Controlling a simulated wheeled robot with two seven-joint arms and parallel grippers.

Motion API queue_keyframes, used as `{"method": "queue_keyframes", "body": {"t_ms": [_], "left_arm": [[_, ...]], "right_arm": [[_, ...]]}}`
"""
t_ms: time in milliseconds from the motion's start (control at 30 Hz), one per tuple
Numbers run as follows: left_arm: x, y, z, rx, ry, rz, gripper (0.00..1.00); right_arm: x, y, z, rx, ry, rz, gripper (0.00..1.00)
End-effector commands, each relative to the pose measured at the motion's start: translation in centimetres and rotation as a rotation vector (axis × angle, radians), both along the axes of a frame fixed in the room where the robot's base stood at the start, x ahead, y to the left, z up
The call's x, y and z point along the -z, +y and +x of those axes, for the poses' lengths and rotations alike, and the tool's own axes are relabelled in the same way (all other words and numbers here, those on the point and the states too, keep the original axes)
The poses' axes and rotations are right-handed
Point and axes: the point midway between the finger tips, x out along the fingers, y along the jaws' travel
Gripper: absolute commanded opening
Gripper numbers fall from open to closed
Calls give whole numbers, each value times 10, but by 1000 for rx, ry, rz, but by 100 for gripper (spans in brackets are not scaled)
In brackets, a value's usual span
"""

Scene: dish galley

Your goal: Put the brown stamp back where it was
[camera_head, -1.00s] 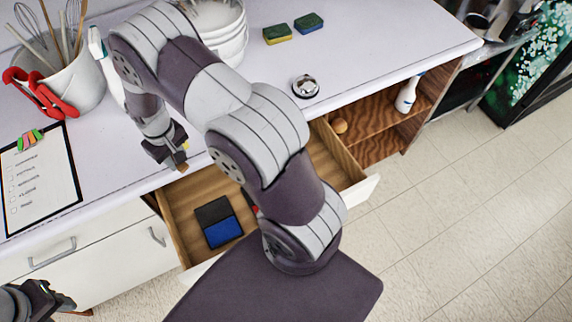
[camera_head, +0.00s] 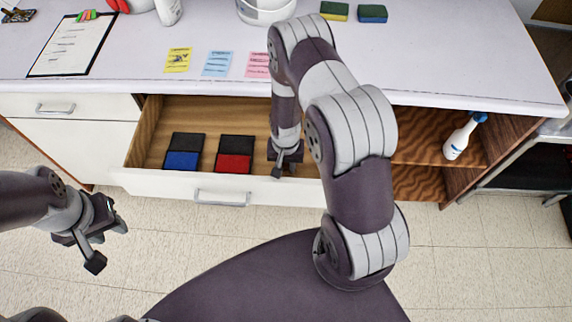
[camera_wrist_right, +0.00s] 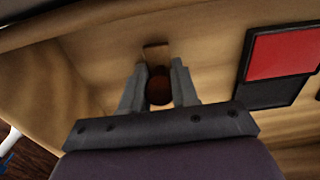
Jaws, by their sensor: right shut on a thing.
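The brown stamp (camera_wrist_right: 160,88) shows in the right wrist view as a dark brown rounded handle between the fingers, with a lighter wooden piece (camera_wrist_right: 155,52) just beyond. My right gripper (camera_wrist_right: 159,84) is shut on it, over the drawer's wooden floor. In the head view my right gripper (camera_head: 287,163) is inside the open drawer (camera_head: 210,108), right of the red ink pad (camera_head: 234,163); the stamp is not clear there. A blue ink pad (camera_head: 182,160) lies further left. My left gripper (camera_head: 108,246) is empty, fingers apart, in front of the drawer at the left.
The counter (camera_head: 130,62) above holds a yellow note (camera_head: 178,60) with a dark mark, a blue note (camera_head: 217,63), a pink note (camera_head: 258,65) and a clipboard (camera_head: 72,47). The drawer's left end has bare floor.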

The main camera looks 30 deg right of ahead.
Motion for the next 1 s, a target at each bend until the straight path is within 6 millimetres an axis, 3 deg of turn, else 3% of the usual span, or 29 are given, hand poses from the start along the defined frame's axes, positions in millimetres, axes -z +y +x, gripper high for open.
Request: {"method": "queue_keyframes", "body": {"t_ms": [400,433,500,867,1000], "left_arm": [[4,0,0,0,0,0,38],[2,0,0,0,0,0,38],[2,0,0,0,0,0,38],[-1,0,0,0,0,0,38],[1,0,0,0,0,0,38]], "right_arm": [[10,0,0,-1,0,0,10],[9,0,0,-1,0,0,39],[8,0,0,-1,0,0,55],[1,0,1,-1,-2,0,55],[-23,0,1,-1,-4,0,55]]}}
